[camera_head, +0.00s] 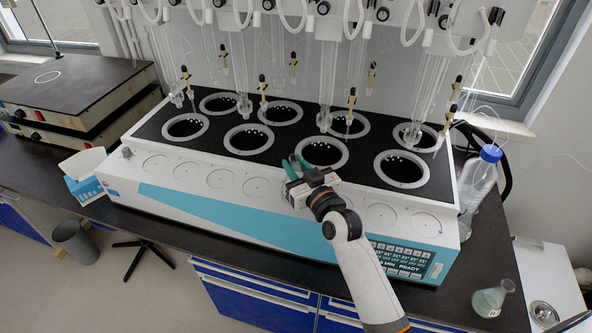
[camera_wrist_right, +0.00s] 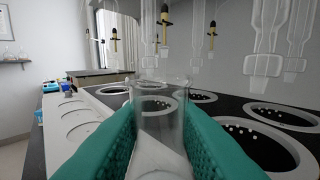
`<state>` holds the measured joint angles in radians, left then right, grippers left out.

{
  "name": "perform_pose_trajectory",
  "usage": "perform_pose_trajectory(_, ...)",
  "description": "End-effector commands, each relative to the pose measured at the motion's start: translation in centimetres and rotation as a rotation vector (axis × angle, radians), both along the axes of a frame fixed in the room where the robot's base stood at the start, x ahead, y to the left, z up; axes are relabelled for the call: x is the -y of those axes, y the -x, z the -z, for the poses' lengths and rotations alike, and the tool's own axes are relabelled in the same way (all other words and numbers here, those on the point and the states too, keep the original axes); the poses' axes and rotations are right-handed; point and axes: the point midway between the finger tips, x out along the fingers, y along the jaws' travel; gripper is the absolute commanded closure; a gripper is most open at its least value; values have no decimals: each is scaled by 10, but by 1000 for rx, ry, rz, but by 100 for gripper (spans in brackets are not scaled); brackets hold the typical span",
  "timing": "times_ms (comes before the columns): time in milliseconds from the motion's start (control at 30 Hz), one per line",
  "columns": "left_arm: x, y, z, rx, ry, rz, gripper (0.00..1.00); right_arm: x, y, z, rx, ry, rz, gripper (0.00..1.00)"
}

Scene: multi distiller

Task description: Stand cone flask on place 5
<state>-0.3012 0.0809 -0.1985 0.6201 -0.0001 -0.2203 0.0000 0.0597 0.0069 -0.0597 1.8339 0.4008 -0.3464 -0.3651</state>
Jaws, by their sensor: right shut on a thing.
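My right gripper (camera_head: 293,170) is above the white front ledge of the distiller, just in front of the dark heating deck. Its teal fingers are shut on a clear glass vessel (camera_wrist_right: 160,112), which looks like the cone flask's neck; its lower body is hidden. In the head view the arm and fingers hide most of it. The ledge carries a row of round marked places; one place (camera_head: 256,187) lies just left of the gripper and another (camera_head: 380,215) to its right. The gripper covers the part between. No place numbers can be read. My left gripper is not in view.
Another cone flask (camera_head: 492,298) with pale liquid stands on the bench at right. A blue-capped bottle (camera_head: 478,178) stands by the distiller's right end. Ringed heating wells (camera_head: 402,169) lie behind the ledge, with glass tubes hanging above.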

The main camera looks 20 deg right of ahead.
Motion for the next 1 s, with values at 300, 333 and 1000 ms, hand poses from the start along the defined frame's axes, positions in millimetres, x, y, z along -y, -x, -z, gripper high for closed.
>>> perform_pose_trajectory(300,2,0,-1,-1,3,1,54,0,0,14,2,0,1,100)
perform_pose_trajectory(333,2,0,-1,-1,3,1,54,0,0,14,2,0,1,100)
perform_pose_trajectory(1000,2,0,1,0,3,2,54,2,7,15,1,0,2,52)
